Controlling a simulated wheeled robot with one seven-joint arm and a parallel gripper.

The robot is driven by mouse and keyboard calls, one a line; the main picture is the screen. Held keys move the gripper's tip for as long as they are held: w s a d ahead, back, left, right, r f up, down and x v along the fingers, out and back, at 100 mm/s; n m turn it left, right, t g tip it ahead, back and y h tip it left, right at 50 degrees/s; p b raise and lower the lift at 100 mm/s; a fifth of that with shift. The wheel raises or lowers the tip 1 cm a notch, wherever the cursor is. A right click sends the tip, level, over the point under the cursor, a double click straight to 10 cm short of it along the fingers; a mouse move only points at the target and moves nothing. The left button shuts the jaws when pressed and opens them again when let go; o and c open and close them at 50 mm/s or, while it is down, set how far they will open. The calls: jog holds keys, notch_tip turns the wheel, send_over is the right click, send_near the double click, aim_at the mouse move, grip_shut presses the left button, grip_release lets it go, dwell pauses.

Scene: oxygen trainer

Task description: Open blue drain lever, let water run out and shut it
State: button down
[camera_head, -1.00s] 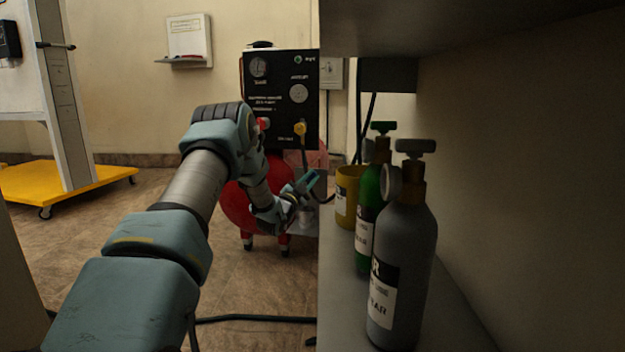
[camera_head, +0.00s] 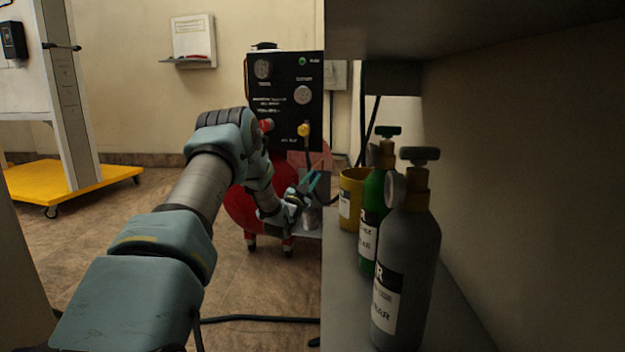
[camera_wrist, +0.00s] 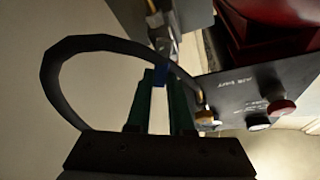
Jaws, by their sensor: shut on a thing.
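The blue drain lever (camera_wrist: 160,75) shows in the wrist view as a small blue piece between the tips of my gripper's green fingers. My gripper (camera_wrist: 161,84) is shut on it. Metal fittings (camera_wrist: 156,20) lie just beyond the lever. Whether the drain is open, and any water, cannot be made out. In the head view my gripper (camera_head: 311,183) is small, at the end of my arm, in front of the red tank (camera_head: 240,208) and below the black panel (camera_head: 285,90). The lever cannot be told apart from the fingers there.
A black hose (camera_wrist: 62,75) loops past my fingers to a brass fitting on the panel. A shelf (camera_head: 343,300) on the right holds a yellow cup (camera_head: 351,190), a green bottle (camera_head: 372,220) and a grey bottle (camera_head: 408,260). A black cable (camera_head: 260,320) lies on the floor.

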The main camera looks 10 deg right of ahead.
jog(key=c, duration=0.8)
grip_release()
jog(key=shift+a, duration=0.1)
jog(key=p+v, duration=0.4)
jog(key=v, duration=0.6)
jog(key=shift+s+a+f, duration=0.2)
jog(key=shift+s+f, duration=0.05)
